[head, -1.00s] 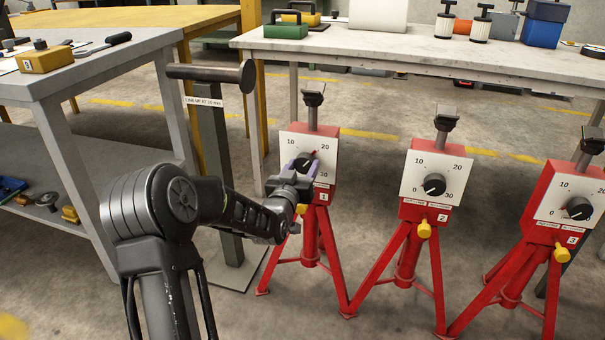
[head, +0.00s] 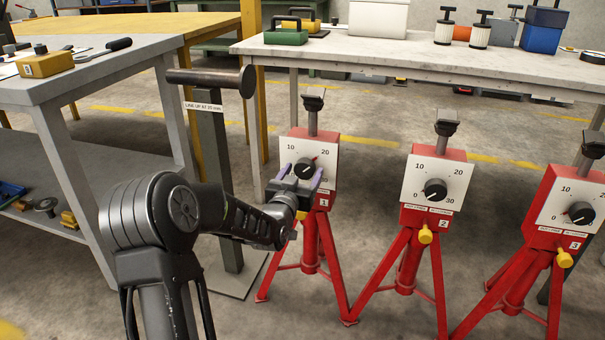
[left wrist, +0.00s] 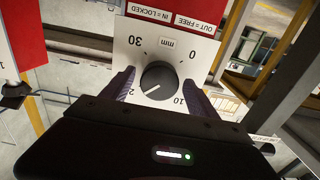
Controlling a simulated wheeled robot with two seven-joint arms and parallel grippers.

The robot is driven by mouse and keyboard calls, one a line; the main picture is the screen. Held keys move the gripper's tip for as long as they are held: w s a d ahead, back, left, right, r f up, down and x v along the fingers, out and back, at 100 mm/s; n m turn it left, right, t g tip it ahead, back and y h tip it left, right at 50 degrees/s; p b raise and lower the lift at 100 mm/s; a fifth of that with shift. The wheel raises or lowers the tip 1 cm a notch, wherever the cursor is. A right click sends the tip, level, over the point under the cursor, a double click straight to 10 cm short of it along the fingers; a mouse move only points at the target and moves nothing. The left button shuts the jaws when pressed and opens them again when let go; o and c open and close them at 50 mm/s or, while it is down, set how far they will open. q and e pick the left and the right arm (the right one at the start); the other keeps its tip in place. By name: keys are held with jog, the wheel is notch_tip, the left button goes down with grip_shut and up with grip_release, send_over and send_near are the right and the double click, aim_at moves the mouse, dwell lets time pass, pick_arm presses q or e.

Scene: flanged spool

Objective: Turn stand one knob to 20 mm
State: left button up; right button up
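Stand one (head: 324,158) is a red tripod stand with a white dial plate marked 0 to 30. Its black knob (head: 304,169) also shows in the left wrist view (left wrist: 159,80), where the plate appears upside down. The knob's white pointer line aims at about the 20 mark, whose label is partly hidden. My left gripper (head: 301,179) is in front of the dial. Its purple fingers stand on either side of the knob, open, with gaps beside it in the left wrist view (left wrist: 159,92). My right gripper is not in view.
Stand two (head: 436,180) and stand three (head: 572,205) are to the right, their knobs near 0. A grey post (head: 215,150) with a "line up at 20 mm" label and a horizontal bar stands just left of stand one. Workbenches are behind and at left.

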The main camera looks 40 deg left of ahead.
pick_arm(q)
jog(key=shift+s+d+r, duration=0.1)
jog(key=shift+s+d, duration=0.1)
jog(key=shift+s, duration=0.25)
jog(key=p+v, duration=0.2)
jog(key=v, duration=0.5)
jog(key=shift+w, duration=0.1)
